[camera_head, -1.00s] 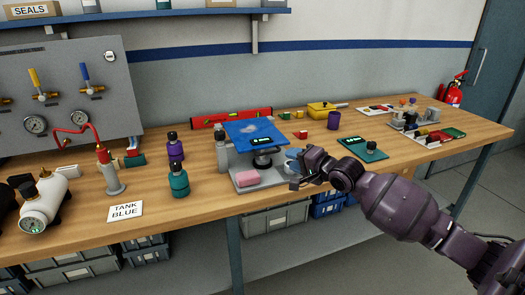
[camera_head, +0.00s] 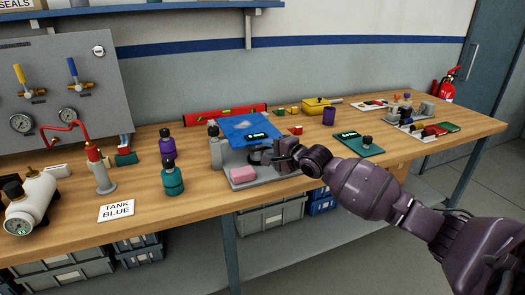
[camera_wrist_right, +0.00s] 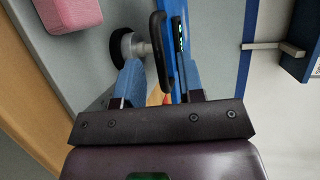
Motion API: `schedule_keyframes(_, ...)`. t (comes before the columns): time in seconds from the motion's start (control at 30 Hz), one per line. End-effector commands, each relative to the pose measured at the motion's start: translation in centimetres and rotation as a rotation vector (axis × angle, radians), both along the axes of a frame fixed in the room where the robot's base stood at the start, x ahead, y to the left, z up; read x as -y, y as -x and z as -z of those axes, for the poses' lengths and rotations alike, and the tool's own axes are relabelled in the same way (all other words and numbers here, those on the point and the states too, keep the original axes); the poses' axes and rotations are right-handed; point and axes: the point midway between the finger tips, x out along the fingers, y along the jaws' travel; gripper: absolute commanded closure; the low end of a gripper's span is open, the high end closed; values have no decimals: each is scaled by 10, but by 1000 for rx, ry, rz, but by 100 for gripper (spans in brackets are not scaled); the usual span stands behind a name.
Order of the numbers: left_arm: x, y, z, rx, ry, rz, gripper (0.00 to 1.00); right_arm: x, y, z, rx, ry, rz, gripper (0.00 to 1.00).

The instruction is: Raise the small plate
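A small black plate (camera_head: 258,156) sits under the tilted blue panel (camera_head: 235,127) on a grey stand (camera_head: 237,181). In the right wrist view the small plate (camera_wrist_right: 160,50) shows edge-on, on a short stem with a dark round part (camera_wrist_right: 123,46). My right gripper (camera_head: 281,156) is at the right side of the stand, close to the small plate. In the wrist view its blue fingers (camera_wrist_right: 161,82) are apart, with the small plate's near end in front of the gap between them. I see no clear contact. My left gripper is not in view.
A pink block (camera_head: 243,173) lies on the stand's front; a grey bottle (camera_head: 215,150) is at its left. Teal (camera_head: 172,180) and purple (camera_head: 167,146) bottles stand further left. A teal device (camera_head: 358,144) lies to the right.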

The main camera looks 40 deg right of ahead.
Motion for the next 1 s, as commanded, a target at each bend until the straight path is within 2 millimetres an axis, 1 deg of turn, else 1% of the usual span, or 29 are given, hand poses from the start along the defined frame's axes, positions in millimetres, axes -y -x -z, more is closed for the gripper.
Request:
schedule_keyframes(0.03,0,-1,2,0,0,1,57,-1,-7,3,-1,0,0,65)
schedule_keyframes(0.1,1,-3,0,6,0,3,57,-2,-14,5,-2,0,0,65)
schedule_keyframes(0.23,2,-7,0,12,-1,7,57,-3,-23,6,-1,0,0,65)
schedule_keyframes(0.4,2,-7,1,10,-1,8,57,-5,-27,6,-1,0,0,65)
schedule_keyframes(0.63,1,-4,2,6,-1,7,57,-5,-27,5,0,0,0,65)
schedule_keyframes(0.67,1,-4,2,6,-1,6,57,-5,-27,5,0,0,0,68)
schedule_keyframes(0.7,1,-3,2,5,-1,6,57,-5,-27,5,0,0,0,74)
schedule_keyframes(0.87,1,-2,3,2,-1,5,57,-5,-27,5,0,0,0,98)
schedule_keyframes(0.9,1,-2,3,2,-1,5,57,-5,-27,5,0,0,0,100)
schedule_keyframes(1.0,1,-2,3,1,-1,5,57,-4,-27,5,0,0,0,100)
